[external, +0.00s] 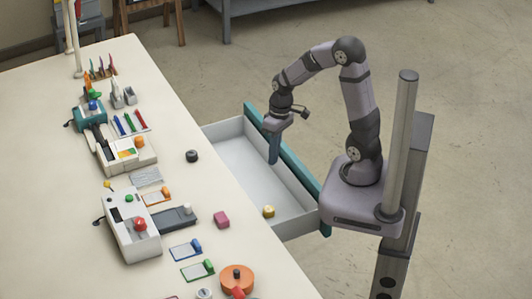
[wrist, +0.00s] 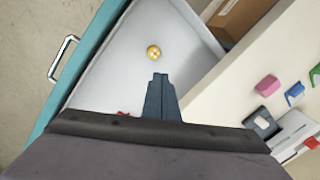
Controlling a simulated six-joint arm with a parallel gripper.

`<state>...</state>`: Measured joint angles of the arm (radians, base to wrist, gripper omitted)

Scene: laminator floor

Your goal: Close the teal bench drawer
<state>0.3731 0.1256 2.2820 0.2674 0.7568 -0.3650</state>
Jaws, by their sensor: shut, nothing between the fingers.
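The teal bench drawer (external: 292,161) is pulled out from the right side of the cream bench, its pale grey inside exposed. Its teal front with a metal handle (wrist: 63,60) shows at the left of the wrist view. My gripper (external: 274,160) points down at the drawer, close to the inner side of the teal front in the external view. Its blue-grey fingers (wrist: 161,90) are shut and empty. I cannot tell whether they touch the drawer. A small yellow round thing (external: 268,211) lies inside the drawer, also in the wrist view (wrist: 153,53).
The bench top (external: 70,200) holds a white machine (external: 132,226), a pink block (external: 221,219), a dark knob (external: 192,156) and several coloured tools. A small red thing (wrist: 123,114) is partly hidden by my gripper. Open floor (external: 460,120) lies beyond the drawer front.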

